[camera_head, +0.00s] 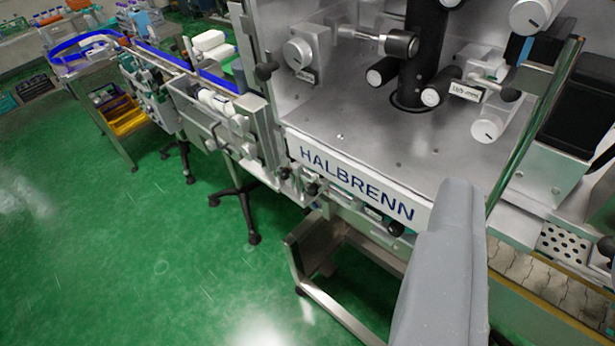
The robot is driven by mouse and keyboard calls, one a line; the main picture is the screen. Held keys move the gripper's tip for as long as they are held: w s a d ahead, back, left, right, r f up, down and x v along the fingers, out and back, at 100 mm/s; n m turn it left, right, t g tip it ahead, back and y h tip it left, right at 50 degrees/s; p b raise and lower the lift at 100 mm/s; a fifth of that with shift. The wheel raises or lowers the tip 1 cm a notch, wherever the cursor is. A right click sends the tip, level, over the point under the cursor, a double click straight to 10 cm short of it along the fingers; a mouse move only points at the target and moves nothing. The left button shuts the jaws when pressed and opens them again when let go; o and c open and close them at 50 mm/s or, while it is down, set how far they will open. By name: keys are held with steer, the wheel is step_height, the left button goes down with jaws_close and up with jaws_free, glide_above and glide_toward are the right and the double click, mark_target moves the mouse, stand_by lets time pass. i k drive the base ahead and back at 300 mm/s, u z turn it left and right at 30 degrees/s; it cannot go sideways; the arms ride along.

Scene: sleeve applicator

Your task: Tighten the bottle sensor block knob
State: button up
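My gripper (455,200) shows as a grey, rounded shape rising from the lower right, in front of the sleeve applicator. No gap between fingers can be made out, and nothing is seen held at its tip. I cannot tell which part is the bottle sensor block. Small dark knobs show along the machine's front edge: one at the left corner (266,71), one below the HALBRENN plate's left end (312,188), and one below its right end (396,229), near my gripper in the picture. Whether any of them is loose cannot be seen.
The HALBRENN plate (355,183) fronts a metal deck with a black column (421,50) and several round silver knobs. A slanted metal post (535,125) stands at the right. A conveyor (160,57) runs to the back left. Green floor (120,240) is open at the left.

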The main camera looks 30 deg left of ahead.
mark_target(283, 173)
steer(key=u, duration=0.05)
steer(key=k, duration=0.95)
steer(key=u, duration=0.6)
steer(key=i, duration=0.95)
steer(key=z, duration=0.05)
